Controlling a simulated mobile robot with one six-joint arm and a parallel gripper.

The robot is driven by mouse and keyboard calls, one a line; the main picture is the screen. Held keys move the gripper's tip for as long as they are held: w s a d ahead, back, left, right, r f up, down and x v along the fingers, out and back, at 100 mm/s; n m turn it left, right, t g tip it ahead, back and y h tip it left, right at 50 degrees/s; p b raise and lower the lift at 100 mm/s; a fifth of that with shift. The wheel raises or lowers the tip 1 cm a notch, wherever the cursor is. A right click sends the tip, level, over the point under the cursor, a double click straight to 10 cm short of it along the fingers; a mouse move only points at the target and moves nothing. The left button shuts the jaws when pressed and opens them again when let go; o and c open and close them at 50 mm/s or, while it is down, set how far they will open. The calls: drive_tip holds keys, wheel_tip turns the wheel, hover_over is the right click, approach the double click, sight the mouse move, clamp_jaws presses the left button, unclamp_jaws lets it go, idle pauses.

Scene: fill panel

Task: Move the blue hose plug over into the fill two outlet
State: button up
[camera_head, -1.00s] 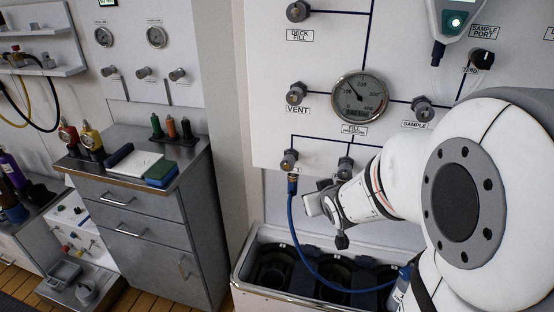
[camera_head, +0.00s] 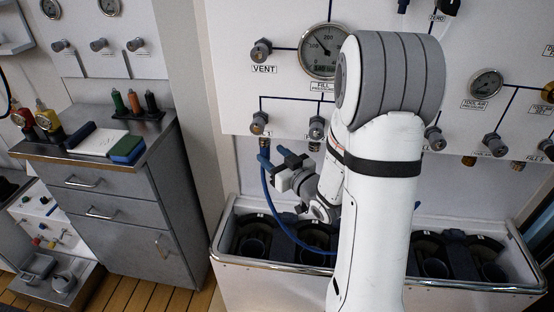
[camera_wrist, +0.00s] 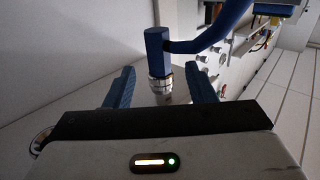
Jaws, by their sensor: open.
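The blue hose plug (camera_head: 264,152) hangs under the leftmost lower valve, whose label is partly hidden, and looks connected to its outlet (camera_head: 263,142). Its blue body (camera_wrist: 157,50) and metal collar show in the wrist view, with the hose curving right. My gripper (camera_head: 279,160) is just right of the plug, at about its height. In the wrist view my gripper (camera_wrist: 160,82) is open, with one blue finger on each side of the plug and visible gaps. The valve right of it (camera_head: 316,128), apparently fill two, has a bare outlet (camera_head: 314,146); its label is unreadable here.
The pressure gauge (camera_head: 324,50) and vent valve (camera_head: 261,51) are above. An open bin of cylinder wells (camera_head: 450,283) stands below the panel. My arm covers the panel's middle and part of the bin. A grey cabinet (camera_head: 117,205) stands left.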

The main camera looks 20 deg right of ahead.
sight(261, 145)
drive_tip(key=x, duration=0.6)
drive_tip(key=shift+w+p, duration=0.3)
drive_tip(key=shift+p, duration=0.05)
drive_tip(key=shift+c, duration=0.2)
drive_tip(key=shift+f, duration=0.1)
clamp_jaws()
